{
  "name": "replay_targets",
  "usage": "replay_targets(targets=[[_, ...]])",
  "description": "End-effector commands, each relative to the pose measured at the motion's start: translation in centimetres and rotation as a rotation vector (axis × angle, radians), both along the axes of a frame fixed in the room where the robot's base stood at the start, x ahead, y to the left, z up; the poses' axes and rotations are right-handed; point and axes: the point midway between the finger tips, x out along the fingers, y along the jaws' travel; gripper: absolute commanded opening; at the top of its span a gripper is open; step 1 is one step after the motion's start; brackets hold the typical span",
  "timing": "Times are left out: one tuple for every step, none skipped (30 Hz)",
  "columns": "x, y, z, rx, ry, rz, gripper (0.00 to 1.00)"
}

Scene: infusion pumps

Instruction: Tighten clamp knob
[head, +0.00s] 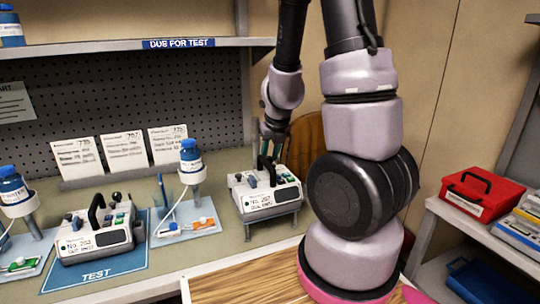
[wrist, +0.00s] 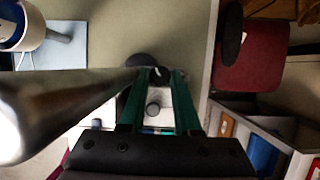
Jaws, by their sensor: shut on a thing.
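A white pump labelled No. 207 (head: 265,197) sits on a small grey stand (head: 275,222) on the bench in the head view. My gripper (head: 270,150) reaches down at its rear top edge. In the wrist view the two green fingers of my gripper (wrist: 160,76) point at a dark rounded knob (wrist: 139,60) and close around its near part. The fingers hide much of the knob, and its turn cannot be read. The white pump body (wrist: 160,112) shows between and below the fingers, with a small grey dial on it.
A second pump, No. 203 (head: 95,240), with a black handle stands on a blue TEST mat (head: 95,275) to the left. A blue-capped bottle (head: 191,160) stands between the pumps. A red case (head: 482,195) is on the right shelf. A shiny cylinder (wrist: 60,105) crosses the wrist view.

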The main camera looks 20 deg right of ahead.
Motion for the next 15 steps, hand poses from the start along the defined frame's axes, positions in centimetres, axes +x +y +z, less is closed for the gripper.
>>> replay_targets(targets=[[0.03,0.08,0.02,-0.001,-0.001,-0.007,0.00],[0.02,0.07,0.02,-0.001,-0.001,-0.013,0.00],[0.03,0.07,0.02,-0.001,-0.001,-0.020,0.00],[0.03,0.06,0.02,-0.001,-0.001,-0.025,0.00],[0.03,0.05,0.02,-0.001,-0.001,-0.029,0.00],[0.03,0.04,0.02,-0.002,-0.001,-0.032,0.00],[0.03,0.04,0.02,-0.002,-0.001,-0.035,0.00],[0.03,0.04,0.02,-0.001,-0.001,-0.036,0.00],[0.03,0.04,0.02,-0.001,-0.001,-0.038,0.00],[0.03,0.04,0.02,-0.001,-0.001,-0.038,0.00],[0.03,0.03,0.02,-0.001,-0.001,-0.039,0.00],[0.03,0.03,0.02,-0.001,-0.001,-0.039,0.00],[0.04,0.03,0.03,-0.001,-0.001,-0.039,0.00],[0.03,0.03,0.02,-0.001,-0.001,-0.039,0.00],[0.04,0.02,0.03,-0.001,-0.001,-0.039,0.00]])
